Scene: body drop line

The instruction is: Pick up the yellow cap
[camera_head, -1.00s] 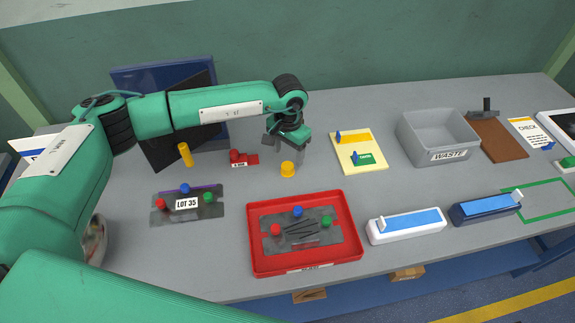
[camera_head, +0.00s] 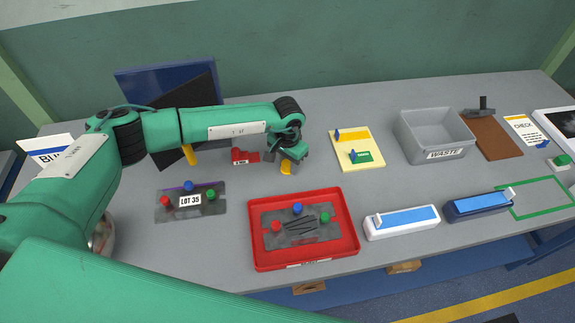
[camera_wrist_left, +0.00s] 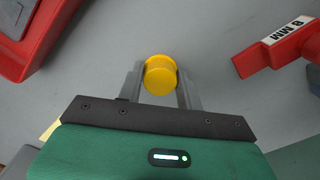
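The yellow cap (camera_head: 286,168) stands on the grey table behind the red tray. It also shows in the left wrist view (camera_wrist_left: 160,76), between the two fingers of my left gripper (camera_wrist_left: 159,86). The fingers stand on both sides of the cap, very near it; I cannot tell whether both touch it. In the head view my left gripper (camera_head: 291,163) is low over the cap and partly hides it. My right gripper is not in view.
A red block labelled 8 MM (camera_head: 243,156) lies left of the gripper. The red tray (camera_head: 345,205) is in front. A LOT 35 plate (camera_head: 172,203) is at left, a yellow board (camera_head: 372,138) and a grey WASTE bin (camera_head: 408,144) at right. A yellow peg (camera_head: 191,155) stands behind the arm.

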